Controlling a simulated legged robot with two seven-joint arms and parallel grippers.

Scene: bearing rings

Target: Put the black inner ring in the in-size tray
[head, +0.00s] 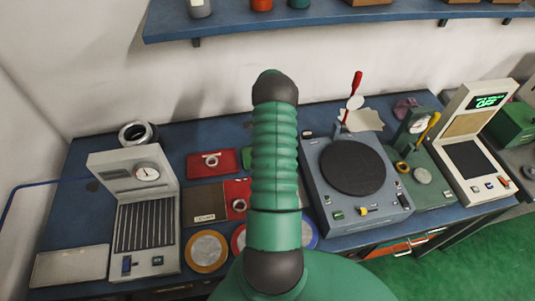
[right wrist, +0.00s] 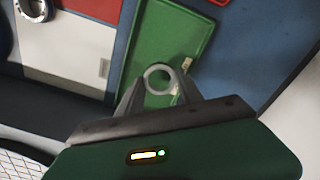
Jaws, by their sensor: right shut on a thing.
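My right gripper (right wrist: 158,90) is shut on a small pale grey ring (right wrist: 159,78) in the right wrist view. The ring's hole faces the camera, and a flat green tray (right wrist: 183,42) shows behind it. Whether the ring touches the tray cannot be told. In the head view a sliver of green (head: 247,153) shows beside my green arm, which hides the right gripper and the held ring. A stack of dark and silver rings (head: 135,133) lies at the back left. No in-size label is readable. My left gripper is not in view.
A grey machine with a dark disc (head: 350,205) stands right. A shelf (head: 330,20) spans the wall above.

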